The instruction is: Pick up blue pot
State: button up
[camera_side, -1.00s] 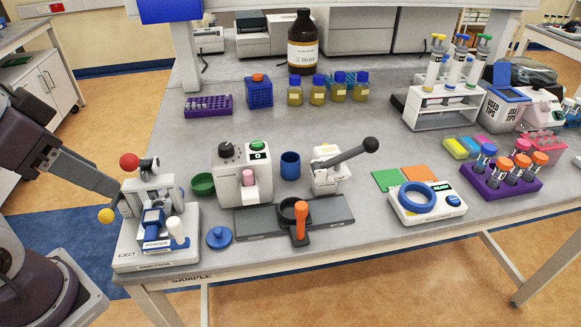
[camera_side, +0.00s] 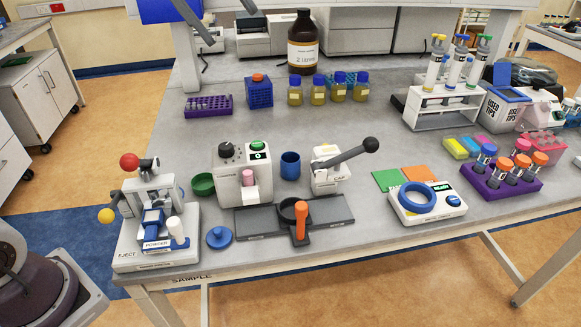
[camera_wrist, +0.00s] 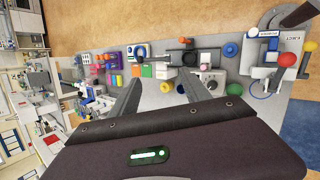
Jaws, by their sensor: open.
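The blue pot (camera_side: 290,165) stands upright and open-topped on the bench in the side view, between the white machine with a dial and the white lever press. It also shows in the wrist view (camera_wrist: 181,89), close to the right finger. My gripper (camera_wrist: 161,76) is open and empty, with its two fingers spread above the bench. In the side view only dark finger parts show at the top edge, high above the bench and apart from the pot.
The machine with a dial (camera_side: 243,172) stands left of the pot and the lever press (camera_side: 328,172) right of it. A green bowl (camera_side: 203,184) and a blue lid (camera_side: 219,237) are nearby. The bench behind the pot is clear up to several yellow bottles (camera_side: 317,92).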

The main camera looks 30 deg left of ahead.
aim_at(291, 167)
jog(key=w+a+f+n+g+h, duration=0.1)
jog(key=w+f+n+h, duration=0.1)
jog(key=w, duration=0.4)
jog(key=w+a+f+n+h, duration=0.1)
jog(key=w+n+h, duration=0.1)
jog(key=w, duration=0.4)
jog(key=w+a+f+n+g+h, duration=0.1)
jog(key=w+a+f+n+h, duration=0.25)
jog(key=f, duration=0.45)
jog(key=shift+g+y, duration=0.3)
jog(key=shift+y, duration=0.05)
jog(key=f, duration=2.5)
jog(key=shift+w+f, duration=0.15)
jog(key=shift+w, duration=0.05)
jog(key=x, duration=0.6)
jog(key=shift+s+d, duration=0.15)
jog(key=shift+d, duration=0.3)
jog(key=c, duration=1.1)
